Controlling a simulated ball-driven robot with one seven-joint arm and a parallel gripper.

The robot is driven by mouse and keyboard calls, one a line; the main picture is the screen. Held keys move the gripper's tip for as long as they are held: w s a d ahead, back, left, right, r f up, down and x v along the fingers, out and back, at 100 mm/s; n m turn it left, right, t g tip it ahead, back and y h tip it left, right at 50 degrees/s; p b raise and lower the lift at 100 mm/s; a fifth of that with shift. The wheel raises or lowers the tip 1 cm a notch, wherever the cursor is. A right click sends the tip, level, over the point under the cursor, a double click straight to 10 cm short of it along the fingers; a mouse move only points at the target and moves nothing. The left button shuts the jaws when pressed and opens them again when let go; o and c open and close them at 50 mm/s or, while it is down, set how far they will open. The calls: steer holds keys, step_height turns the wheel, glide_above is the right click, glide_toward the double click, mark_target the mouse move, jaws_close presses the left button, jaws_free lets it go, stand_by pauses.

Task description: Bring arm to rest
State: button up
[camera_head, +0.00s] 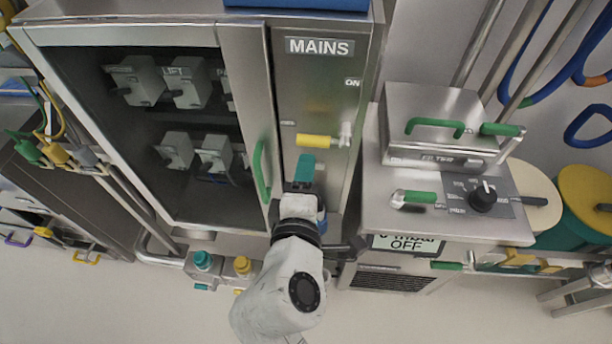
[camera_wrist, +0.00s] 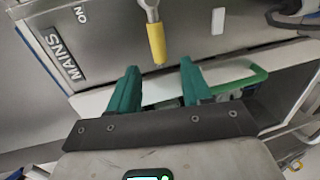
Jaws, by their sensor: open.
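My gripper (camera_head: 305,168) has teal fingers and is in front of the MAINS panel (camera_head: 312,95), at its lower part. It also shows in the wrist view (camera_wrist: 159,66), open, with nothing held between the fingers. A lever with a yellow grip (camera_head: 316,141) lies level on the panel just above the fingers. In the wrist view the yellow grip (camera_wrist: 157,43) points at the gap between the fingertips; I cannot tell how far off it is. My white arm reaches up from the bottom of the head view and hides the panel's lowest part.
A green door handle (camera_head: 262,170) is just left of my gripper, and its green bar (camera_wrist: 240,80) passes behind the fingers in the wrist view. A filter unit (camera_head: 435,120) with green handles stands to the right. Open floor (camera_head: 110,300) lies at the lower left.

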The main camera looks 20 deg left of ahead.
stand_by(0.3)
steer(key=d+f+m+g+h, duration=0.2)
steer(key=d+f+m, duration=0.2)
steer(key=d, duration=0.4)
steer(key=s+d+f+m+g+h, duration=0.1)
steer(key=d+f+m+g+h, duration=0.2)
steer(key=d, duration=0.4)
steer(key=d+f+m+g+h, duration=0.1)
steer(key=d+f+m, duration=0.3)
steer(key=d+f, duration=0.3)
steer(key=s+d+f+m+g, duration=0.2)
steer(key=s+d+m, duration=0.1)
steer(key=s+d, duration=0.3)
steer(key=s+d+f+m+g+y, duration=0.1)
steer(key=s+d+f+m+g, duration=0.1)
steer(key=s+d, duration=0.4)
steer(key=s+d+f+m+g, duration=0.3)
steer(key=s+d+m, duration=0.3)
steer(key=s, duration=0.4)
steer(key=shift+d+g, duration=0.2)
steer(key=shift+g, duration=0.4)
